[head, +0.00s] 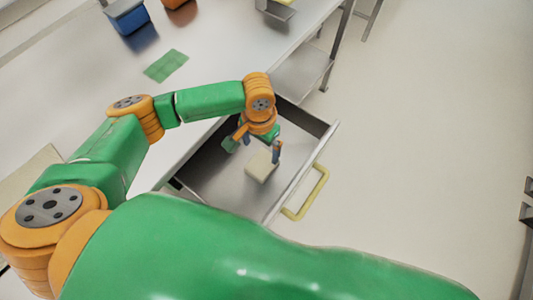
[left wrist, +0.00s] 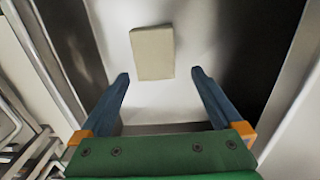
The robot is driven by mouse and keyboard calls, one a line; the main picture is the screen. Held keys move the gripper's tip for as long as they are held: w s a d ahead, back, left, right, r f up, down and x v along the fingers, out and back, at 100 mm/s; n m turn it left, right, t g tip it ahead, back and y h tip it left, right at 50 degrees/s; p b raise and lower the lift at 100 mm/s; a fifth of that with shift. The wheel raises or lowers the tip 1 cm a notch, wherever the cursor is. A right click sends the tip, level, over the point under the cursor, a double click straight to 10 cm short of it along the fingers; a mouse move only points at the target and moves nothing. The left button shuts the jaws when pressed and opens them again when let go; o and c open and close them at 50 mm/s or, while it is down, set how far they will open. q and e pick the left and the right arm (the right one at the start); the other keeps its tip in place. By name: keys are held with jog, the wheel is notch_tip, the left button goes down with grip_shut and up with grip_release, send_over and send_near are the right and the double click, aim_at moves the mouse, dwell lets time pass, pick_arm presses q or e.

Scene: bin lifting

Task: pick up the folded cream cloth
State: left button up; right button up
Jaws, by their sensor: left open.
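The folded cream cloth (head: 262,166) lies flat on the floor of an open metal drawer (head: 215,178). In the left wrist view the cloth (left wrist: 153,53) is a cream rectangle beyond my fingertips, slightly tilted. My left gripper (head: 257,147) is inside or just above the drawer, its fingers pointing down near the cloth. In the left wrist view my left gripper (left wrist: 160,76) is open and empty, with blue fingers wide apart and the cloth ahead of the gap between them. My right gripper is not in view.
The drawer's metal walls stand close around my left gripper, and its yellow handle (head: 308,193) is at the front. On the counter (head: 205,50) are a green cloth (head: 166,66), a blue bin (head: 127,16) and an orange object (head: 175,3).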

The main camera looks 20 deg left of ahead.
aim_at(261, 165)
pick_arm(q)
jog(key=f, duration=0.2)
jog(key=s+f, duration=0.1)
jog(key=f, duration=0.1)
jog(key=s+f, duration=0.1)
jog(key=shift+d+f, duration=0.15)
jog(key=shift+f, duration=0.25)
jog(key=shift+w+f, duration=0.15)
jog(key=shift+w, duration=0.15)
jog(key=shift+s, duration=0.1)
jog(key=c, duration=1.1)
notch_tip(261, 165, up, 10)
jog(key=p, duration=0.1)
